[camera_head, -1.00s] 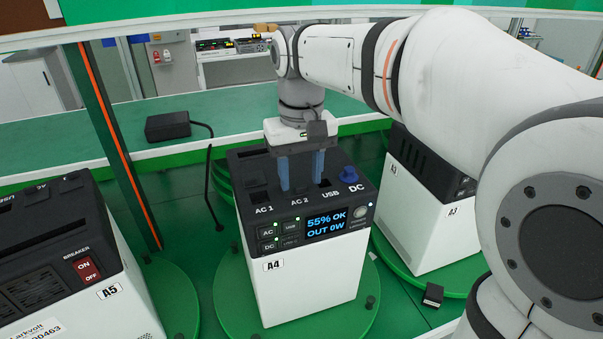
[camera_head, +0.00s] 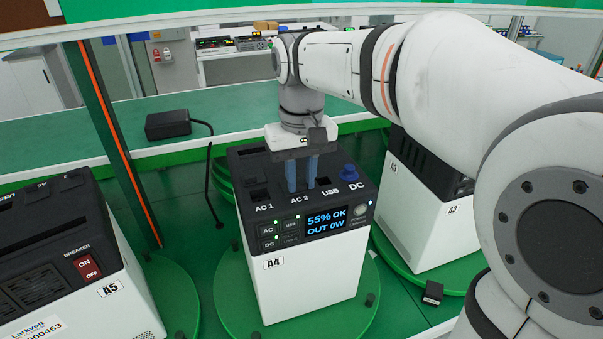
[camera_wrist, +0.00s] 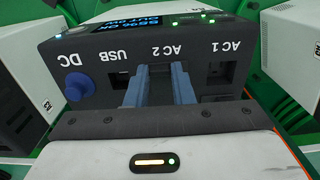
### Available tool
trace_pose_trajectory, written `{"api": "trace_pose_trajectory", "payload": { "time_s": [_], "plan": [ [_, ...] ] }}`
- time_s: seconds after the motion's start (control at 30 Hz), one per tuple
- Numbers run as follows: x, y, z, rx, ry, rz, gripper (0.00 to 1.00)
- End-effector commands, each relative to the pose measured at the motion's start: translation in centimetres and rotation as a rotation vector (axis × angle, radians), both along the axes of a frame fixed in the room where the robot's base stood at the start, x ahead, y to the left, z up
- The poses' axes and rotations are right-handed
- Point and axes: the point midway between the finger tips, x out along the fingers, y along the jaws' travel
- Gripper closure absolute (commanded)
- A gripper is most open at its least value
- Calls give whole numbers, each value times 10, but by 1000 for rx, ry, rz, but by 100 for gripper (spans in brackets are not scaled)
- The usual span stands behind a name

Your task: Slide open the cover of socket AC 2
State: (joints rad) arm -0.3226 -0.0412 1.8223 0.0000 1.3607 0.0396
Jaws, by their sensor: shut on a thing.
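The power station A4 (camera_head: 308,285) stands upright on a green turntable, its sockets in the dark top. My gripper (camera_head: 302,186) points down at socket AC 2, with two blue fingers close together behind the AC 2 label. In the wrist view, my gripper (camera_wrist: 161,82) has its fingers on either side of the AC 2 cover (camera_wrist: 160,94), shut on it. The fingers hide most of the cover, and I cannot tell how far it is open. The AC 1 socket (camera_wrist: 216,78) lies just beside the fingers.
The USB port (camera_wrist: 121,77) and a blue DC knob (camera_wrist: 74,86) are on the other side of AC 2. Power station A5 (camera_head: 122,305) stands at left and A3 (camera_head: 430,215) at right. A black adapter (camera_head: 168,125) lies on the green bench behind.

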Motion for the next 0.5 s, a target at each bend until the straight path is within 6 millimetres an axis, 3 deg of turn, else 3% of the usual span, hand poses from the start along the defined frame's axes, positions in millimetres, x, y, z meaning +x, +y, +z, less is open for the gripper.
{"api": "trace_pose_trajectory", "payload": {
  "time_s": [0.27, 0.5],
  "plan": [
    [1, 0, 0, 0, 0, -1, 100],
    [33, 9, 3, 0, 1, -1, 100]
  ]
}}
